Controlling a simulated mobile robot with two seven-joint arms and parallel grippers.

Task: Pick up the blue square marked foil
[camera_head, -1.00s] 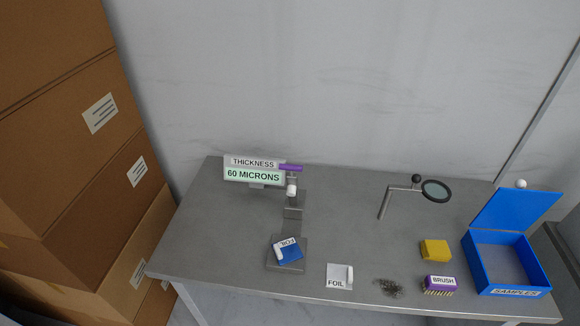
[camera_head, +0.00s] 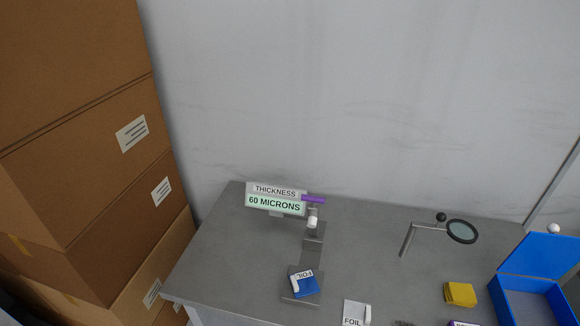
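The blue square marked foil (camera_head: 304,288) lies on the base plate (camera_head: 314,298) of the thickness gauge (camera_head: 313,243). Its white label reads FOIL and looks upside down from here. A second foil piece, white and marked FOIL (camera_head: 355,311), lies on the table to the right, partly cut off by the bottom edge. Neither of my grippers is in view.
The gauge sign (camera_head: 275,204) reads 60 MICRONS beside a purple lever (camera_head: 314,199). A magnifier (camera_head: 461,231) on a stand, a yellow block (camera_head: 459,294) and an open blue box (camera_head: 528,304) are right. Cardboard boxes (camera_head: 80,130) stand left. The table's (camera_head: 370,270) middle is clear.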

